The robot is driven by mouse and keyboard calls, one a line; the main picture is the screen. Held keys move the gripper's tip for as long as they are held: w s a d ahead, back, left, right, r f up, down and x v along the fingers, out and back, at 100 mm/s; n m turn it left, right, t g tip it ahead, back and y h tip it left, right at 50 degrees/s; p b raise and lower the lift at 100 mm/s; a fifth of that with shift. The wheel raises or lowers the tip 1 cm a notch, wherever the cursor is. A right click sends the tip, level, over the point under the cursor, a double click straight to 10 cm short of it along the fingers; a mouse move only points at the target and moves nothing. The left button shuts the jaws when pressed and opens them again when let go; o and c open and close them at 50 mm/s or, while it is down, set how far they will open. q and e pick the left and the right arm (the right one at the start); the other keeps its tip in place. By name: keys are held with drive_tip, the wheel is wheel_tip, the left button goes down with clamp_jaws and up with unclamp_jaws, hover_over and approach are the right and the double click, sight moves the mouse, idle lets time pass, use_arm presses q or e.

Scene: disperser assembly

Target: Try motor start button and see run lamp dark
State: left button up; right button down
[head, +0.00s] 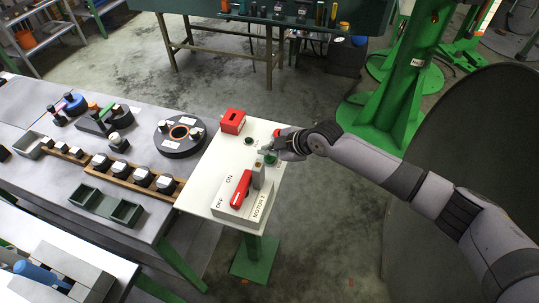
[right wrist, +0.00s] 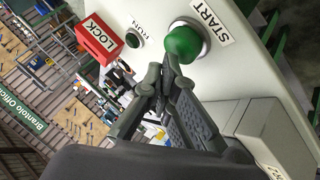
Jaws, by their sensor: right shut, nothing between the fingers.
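The white motor panel (head: 220,160) stands on a green post. The green START button (right wrist: 185,42) is a round domed cap in a metal collar; it also shows in the head view (head: 270,159). The RUN lamp (right wrist: 133,39) is small and dark green, with no glow; it also looks dark in the head view (head: 249,141). My right gripper (right wrist: 169,76) is shut and empty, its fingertips at the START button's lower edge in the right wrist view. I cannot tell whether they touch it. My left gripper is not in view.
A red handle (head: 241,189) sits on the MOTOR 2 switch box between OFF and ON marks. A red LOCK box (head: 232,121) stands at the panel's far corner. The grey bench (head: 140,207) at left holds several parts. A green pillar (head: 397,90) stands behind my right arm.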

sight(269, 158)
drive_tip(key=shift+f+b, duration=0.8)
drive_tip(key=shift+f, duration=0.15)
idle(0.5)
drive_tip(key=shift+r, duration=0.1)
idle(0.4)
drive_tip(key=shift+r+p, duration=0.95)
drive_tip(key=shift+r, duration=0.25)
drive_tip(key=shift+r, duration=0.15)
wheel_tip(269, 158, up, 5)
drive_tip(key=p, duration=0.3)
drive_tip(key=shift+p, duration=0.4)
drive_tip(key=shift+d+f, duration=0.1)
drive_tip(key=shift+f, duration=0.1)
